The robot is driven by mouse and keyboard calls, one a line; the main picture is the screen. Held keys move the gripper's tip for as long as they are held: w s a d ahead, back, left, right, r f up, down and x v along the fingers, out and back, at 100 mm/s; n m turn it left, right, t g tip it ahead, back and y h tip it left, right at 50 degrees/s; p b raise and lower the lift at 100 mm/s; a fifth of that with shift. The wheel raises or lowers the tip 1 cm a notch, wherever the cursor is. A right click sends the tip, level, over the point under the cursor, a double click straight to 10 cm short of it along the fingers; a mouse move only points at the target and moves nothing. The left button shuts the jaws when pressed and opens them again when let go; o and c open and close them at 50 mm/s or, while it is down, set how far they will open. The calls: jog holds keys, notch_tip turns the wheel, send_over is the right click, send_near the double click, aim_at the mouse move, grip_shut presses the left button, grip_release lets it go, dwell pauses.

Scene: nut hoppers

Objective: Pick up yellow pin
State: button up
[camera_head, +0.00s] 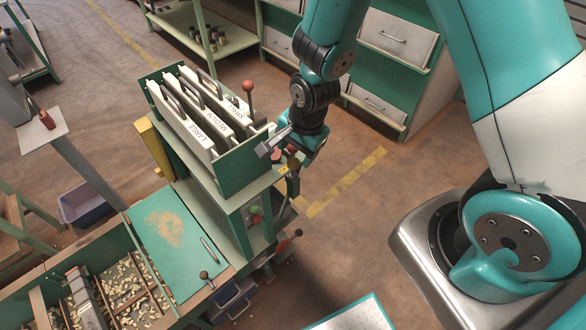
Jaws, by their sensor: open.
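My gripper (277,160) is open at the right end of the green hopper box (249,162), with its fingers spread beside the box's front corner. I cannot tell whether it touches the box. A small yellow patch (283,169) shows by the fingers; I cannot tell whether it is a pin or a mark on my gripper. No other yellow pin can be made out. Dark reddish round shapes (277,154) sit close to the fingers, partly hidden by them.
A green board (165,232) with crumbs and a metal rod (209,249) lies lower left, beside nut trays (138,293). Drawers (398,36) stand behind.

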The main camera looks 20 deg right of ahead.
aim_at(295, 160)
jog(key=shift+w+a+f+p, duration=0.1)
jog(key=shift+f+p, duration=0.15)
jog(key=shift+f, duration=0.65)
jog(key=shift+w+a+f+p, duration=0.15)
jog(key=shift+f+p, duration=0.15)
jog(key=shift+f, duration=0.55)
jog(key=shift+w+a+f+p, duration=0.1)
jog(key=shift+f+p, duration=0.15)
jog(key=shift+f, duration=0.65)
jog(key=shift+d, duration=0.1)
jog(key=c, duration=1)
